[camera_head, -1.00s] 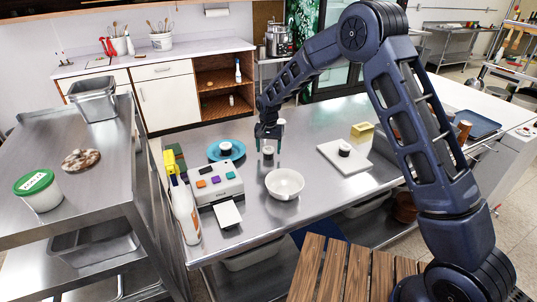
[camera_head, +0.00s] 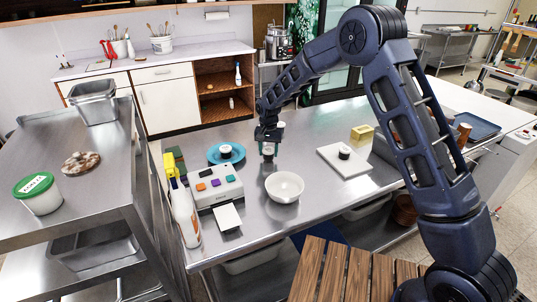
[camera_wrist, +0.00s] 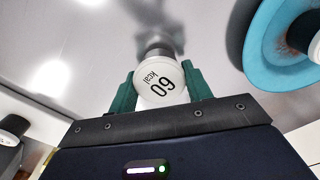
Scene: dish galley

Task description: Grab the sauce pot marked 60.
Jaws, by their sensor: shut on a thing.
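The sauce pot marked 60 (camera_wrist: 160,82) has a white lid reading "60 kcal" and a dark body. In the wrist view it sits between the green fingers of my gripper (camera_wrist: 160,88), which is shut on it. In the head view my gripper (camera_head: 268,146) points down over the steel table (camera_head: 310,135), with the pot's pale lid (camera_head: 268,148) between its fingers. The pot looks slightly above the tabletop. A similar pot (camera_head: 225,150) is on the blue plate (camera_head: 213,158), and another (camera_head: 344,152) is on the white board (camera_head: 358,168).
A white bowl (camera_head: 285,188) stands close in front of my gripper. A white device with coloured buttons (camera_head: 214,186), a spray bottle (camera_head: 184,212) and a yellow box (camera_head: 362,135) are also on the table. The steel between plate and board is mostly clear.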

